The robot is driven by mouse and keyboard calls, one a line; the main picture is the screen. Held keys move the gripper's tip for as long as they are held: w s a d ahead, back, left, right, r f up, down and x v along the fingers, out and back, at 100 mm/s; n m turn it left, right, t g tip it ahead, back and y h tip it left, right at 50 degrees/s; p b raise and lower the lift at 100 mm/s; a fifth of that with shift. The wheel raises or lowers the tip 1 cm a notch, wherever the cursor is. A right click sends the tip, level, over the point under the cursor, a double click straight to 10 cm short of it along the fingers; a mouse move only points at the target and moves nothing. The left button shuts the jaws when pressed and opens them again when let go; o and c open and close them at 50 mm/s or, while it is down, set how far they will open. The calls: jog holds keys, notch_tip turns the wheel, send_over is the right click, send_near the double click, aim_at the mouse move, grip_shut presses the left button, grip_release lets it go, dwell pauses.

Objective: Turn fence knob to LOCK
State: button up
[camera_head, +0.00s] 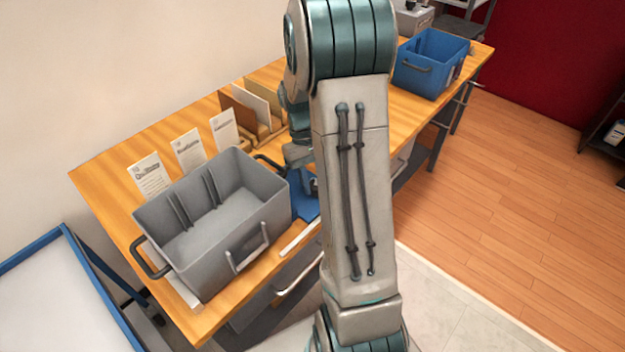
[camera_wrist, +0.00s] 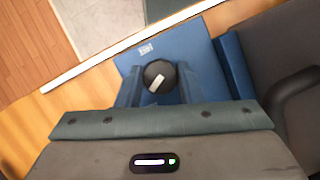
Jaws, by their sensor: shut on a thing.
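In the wrist view, a round black knob (camera_wrist: 158,75) with a white pointer bar sits on a blue fence plate (camera_wrist: 190,45). The bar runs from lower left to upper right. A small white label (camera_wrist: 146,48) is above the knob; its print is too small to read surely. My gripper (camera_wrist: 158,82) is shut on the knob, one finger on each side. In the head view the blue fence (camera_head: 306,207) shows beside the grey bin, while my arm hides the knob and most of my gripper.
A grey bin (camera_head: 265,213) with dark handles stands close by the fence on the wooden table (camera_head: 105,180). Several white cards stand behind it, near a wooden rack (camera_head: 262,128). A blue bin (camera_head: 432,75) is at the table's far end. Floor to the right is clear.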

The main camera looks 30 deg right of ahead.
jog(key=shift+s+f, duration=0.1)
jog(key=shift+s, duration=0.1)
jog(key=o, duration=1)
jog(key=shift+c, duration=0.2)
jog(key=shift+w, duration=0.1)
jog(key=shift+r, duration=0.25)
jog(key=v, duration=1.3)
jog(key=shift+r, duration=0.2)
